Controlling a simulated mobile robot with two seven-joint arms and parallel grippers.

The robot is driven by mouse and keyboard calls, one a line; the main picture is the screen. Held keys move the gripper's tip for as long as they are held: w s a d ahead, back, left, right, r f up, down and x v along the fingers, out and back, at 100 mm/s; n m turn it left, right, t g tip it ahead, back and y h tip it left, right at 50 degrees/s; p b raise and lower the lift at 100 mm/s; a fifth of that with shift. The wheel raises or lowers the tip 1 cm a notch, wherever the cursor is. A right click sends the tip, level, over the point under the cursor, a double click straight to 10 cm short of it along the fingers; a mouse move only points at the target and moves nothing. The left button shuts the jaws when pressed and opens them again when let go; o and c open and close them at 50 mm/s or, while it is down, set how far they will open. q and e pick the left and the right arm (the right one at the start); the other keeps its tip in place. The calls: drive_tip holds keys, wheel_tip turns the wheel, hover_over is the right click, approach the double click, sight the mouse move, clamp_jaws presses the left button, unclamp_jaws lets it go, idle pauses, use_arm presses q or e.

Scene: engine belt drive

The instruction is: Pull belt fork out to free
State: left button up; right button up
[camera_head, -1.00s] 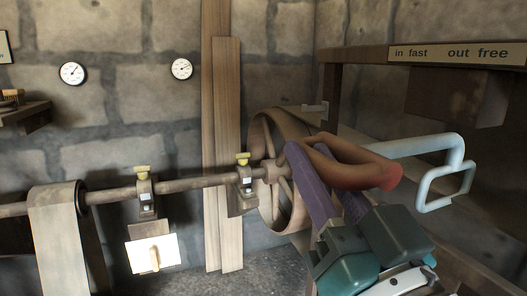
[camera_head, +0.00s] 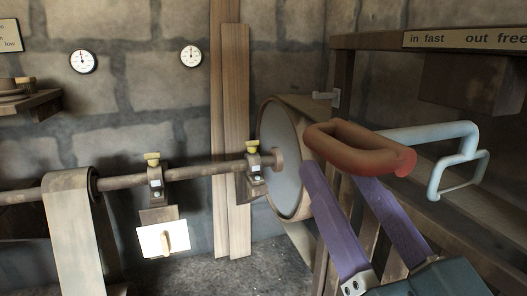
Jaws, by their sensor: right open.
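The belt fork is a pale blue bent rod (camera_head: 440,133) ending in a rectangular loop at the right, with an orange-brown loop handle (camera_head: 345,137) at its left end. My right gripper (camera_head: 336,178) has two purple fingers spread apart just below the handle, with nothing held between them. The fingertips lie close under the handle; I cannot tell if they touch it. My left gripper is not in view.
A sign (camera_head: 468,40) reading "in fast out free" is on the wooden frame at upper right. A large pulley (camera_head: 285,155) stands left of the fork, on a horizontal shaft (camera_head: 205,171). A belt (camera_head: 75,235) hangs at the left.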

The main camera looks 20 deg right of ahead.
drive_tip(key=v, duration=0.5)
drive_tip(key=shift+s, duration=0.1)
